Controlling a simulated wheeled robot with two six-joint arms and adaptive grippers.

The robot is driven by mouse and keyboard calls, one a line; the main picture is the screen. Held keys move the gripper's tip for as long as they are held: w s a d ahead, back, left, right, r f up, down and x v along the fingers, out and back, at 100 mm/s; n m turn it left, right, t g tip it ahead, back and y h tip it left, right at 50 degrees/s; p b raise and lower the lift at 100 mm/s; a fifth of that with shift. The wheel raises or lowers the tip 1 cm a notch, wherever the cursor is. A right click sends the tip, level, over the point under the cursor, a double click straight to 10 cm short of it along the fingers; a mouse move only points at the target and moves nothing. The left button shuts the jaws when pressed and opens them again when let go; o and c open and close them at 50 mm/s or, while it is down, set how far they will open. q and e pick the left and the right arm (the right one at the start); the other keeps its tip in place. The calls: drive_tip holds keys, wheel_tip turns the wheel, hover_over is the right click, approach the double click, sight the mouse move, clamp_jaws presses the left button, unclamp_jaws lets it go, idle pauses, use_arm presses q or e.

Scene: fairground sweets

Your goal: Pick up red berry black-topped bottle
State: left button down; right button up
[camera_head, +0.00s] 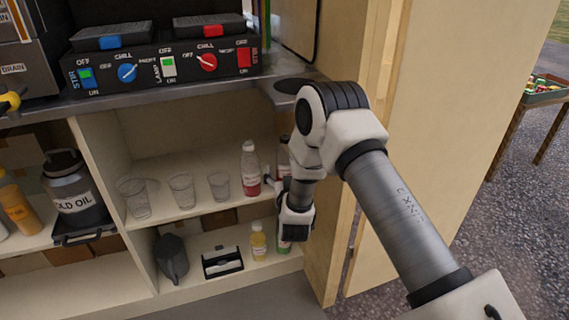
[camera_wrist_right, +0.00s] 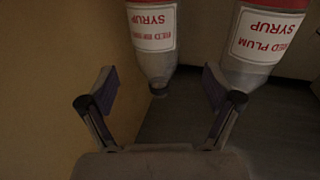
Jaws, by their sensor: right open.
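The red berry syrup bottle (camera_wrist_right: 155,45) hangs down from the top of the right wrist view, with a red-and-white label, a clear neck and a dark cap. In the head view, a bottle (camera_head: 283,150) at the right end of the upper shelf is mostly hidden by my right arm; its label cannot be read there. My right gripper (camera_wrist_right: 160,84) is open and empty, with the dark cap between its fingertips in the picture; contact cannot be told. In the head view, the right gripper (camera_head: 276,184) is partly hidden at the shelf's right end. My left gripper is not in view.
A red plum syrup bottle (camera_wrist_right: 258,45) stands close beside the berry bottle; a pale-capped red bottle (camera_head: 251,170) shows on the upper shelf. Several clear cups (camera_head: 182,190) stand to the left. A wooden side panel (camera_head: 335,225) bounds the shelf's right side.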

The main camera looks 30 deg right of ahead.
sight(286, 154)
drive_tip(key=x, duration=0.1)
drive_tip(key=b+x, duration=0.1)
drive_tip(key=x, duration=0.1)
drive_tip(key=b+x, duration=0.1)
drive_tip(key=x, duration=0.1)
drive_tip(key=shift+w+d+f, duration=0.1)
drive_tip(key=shift+d+f, duration=0.15)
drive_tip(key=shift+d, duration=0.1)
drive_tip(key=shift+w+d+b, duration=0.15)
drive_tip(key=shift+w+b, duration=0.15)
drive_tip(key=shift+w, duration=0.05)
drive_tip(key=shift+r, duration=0.15)
drive_tip(key=c, duration=1.4)
drive_tip(key=shift+r, duration=0.1)
drive_tip(key=shift+r+p, duration=1)
drive_tip(key=shift+r, duration=0.45)
drive_tip(key=shift+s+d+r+p+v, duration=0.4)
drive_tip(key=shift+p+v, duration=0.35)
drive_tip(key=shift+v, duration=1.85)
drive_tip(key=shift+s+d+r+p+v, duration=0.1)
drive_tip(key=shift+d+r+p+v, duration=0.35)
drive_tip(key=shift+v, duration=2.15)
drive_tip(key=shift+s+d+r+p+v, duration=0.2)
drive_tip(key=shift+d+p+v, duration=0.6)
drive_tip(key=shift+v, duration=1.8)
